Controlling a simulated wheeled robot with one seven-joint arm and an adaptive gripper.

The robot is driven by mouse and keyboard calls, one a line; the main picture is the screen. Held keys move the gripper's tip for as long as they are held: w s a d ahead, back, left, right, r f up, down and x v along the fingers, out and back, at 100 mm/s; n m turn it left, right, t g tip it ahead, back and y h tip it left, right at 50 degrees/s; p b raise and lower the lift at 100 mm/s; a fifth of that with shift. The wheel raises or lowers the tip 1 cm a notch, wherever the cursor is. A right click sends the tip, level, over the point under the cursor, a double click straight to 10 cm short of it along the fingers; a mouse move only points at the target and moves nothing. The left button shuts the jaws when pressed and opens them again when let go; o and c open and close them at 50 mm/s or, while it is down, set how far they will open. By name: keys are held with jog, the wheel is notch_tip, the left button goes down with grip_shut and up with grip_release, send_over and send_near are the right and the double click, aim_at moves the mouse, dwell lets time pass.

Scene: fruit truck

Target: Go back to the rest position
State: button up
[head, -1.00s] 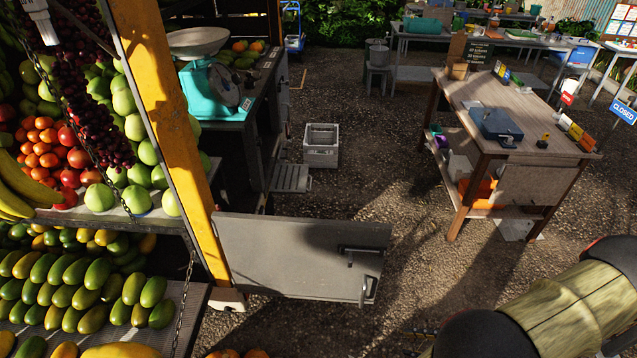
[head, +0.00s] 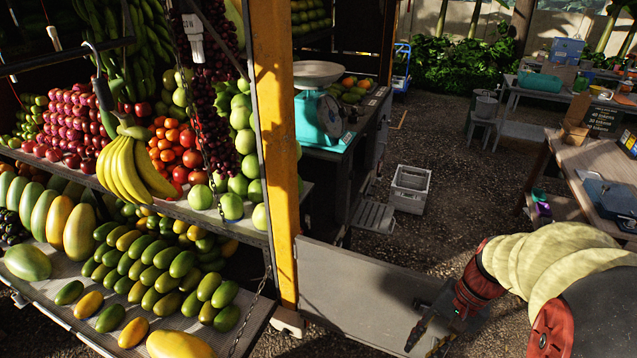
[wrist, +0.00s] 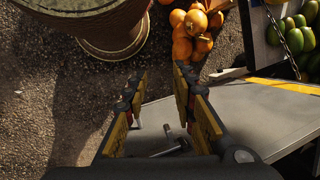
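My gripper (head: 425,335) is at the lower right of the head view, in front of the grey panel of the fruit truck (head: 345,285). In the wrist view my gripper (wrist: 160,80) has its two fingers spread apart with nothing between them. Beyond the fingers lies the same grey panel (wrist: 265,115), with a metal handle (wrist: 172,140) showing between the finger bases. The fingers look apart from the handle. In the head view my arm hides the right end of the panel.
Fruit shelves with bananas (head: 130,170) and mangoes (head: 165,262) stand left of a yellow post (head: 275,150). A grey crate (head: 409,188) sits on the gravel. A wooden table (head: 600,165) is at the right. The wrist view shows a large round pot (wrist: 110,30) and orange fruit (wrist: 190,30).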

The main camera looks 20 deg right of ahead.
jog(key=w+a+r+n+t+h, duration=0.2)
jog(key=a+r+n+t+h, duration=0.2)
jog(key=a+r+n, duration=0.7)
jog(key=a+r+t, duration=0.1)
jog(key=a+r, duration=0.3)
jog(key=a, duration=0.2)
jog(key=shift+w, duration=0.3)
